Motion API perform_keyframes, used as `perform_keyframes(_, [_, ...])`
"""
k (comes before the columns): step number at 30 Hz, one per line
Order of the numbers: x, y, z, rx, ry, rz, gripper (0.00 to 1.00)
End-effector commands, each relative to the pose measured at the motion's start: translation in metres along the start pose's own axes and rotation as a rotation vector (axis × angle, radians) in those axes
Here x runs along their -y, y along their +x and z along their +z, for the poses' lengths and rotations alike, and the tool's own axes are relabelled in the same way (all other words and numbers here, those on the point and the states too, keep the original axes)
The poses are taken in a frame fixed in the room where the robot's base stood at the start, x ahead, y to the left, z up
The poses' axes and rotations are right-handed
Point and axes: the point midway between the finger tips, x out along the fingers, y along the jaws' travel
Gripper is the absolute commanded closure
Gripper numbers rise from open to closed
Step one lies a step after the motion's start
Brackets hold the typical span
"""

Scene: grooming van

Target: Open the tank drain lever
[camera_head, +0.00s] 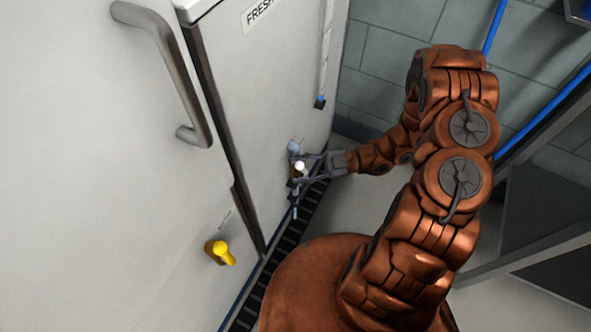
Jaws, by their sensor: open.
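The white tank (265,90), with a label reading "FRESH" at its top, stands left of my arm. A small fitting with a pale round knob (299,166) sits low on its face; this appears to be the drain lever. My gripper (297,171) is open at the fitting, with one finger above the knob and one below. The fingers partly hide the fitting, and I cannot tell whether they touch it.
A yellow handle (221,252) sticks out from the white panel at the lower left. A big grey bar handle (172,70) is at the upper left. A dark floor grate (283,247) runs below the tank. Blue pipes (545,112) run at the right.

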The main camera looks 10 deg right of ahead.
Motion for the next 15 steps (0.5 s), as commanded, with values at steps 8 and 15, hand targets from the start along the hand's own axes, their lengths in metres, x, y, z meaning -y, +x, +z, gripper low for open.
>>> perform_keyframes(8, [0.0003, 0.0033, -0.0002, 0.000, 0.000, 0.000, 0.58])
perform_keyframes(15, [0.0004, 0.0033, -0.0003, -0.001, 0.000, 0.000, 0.75])
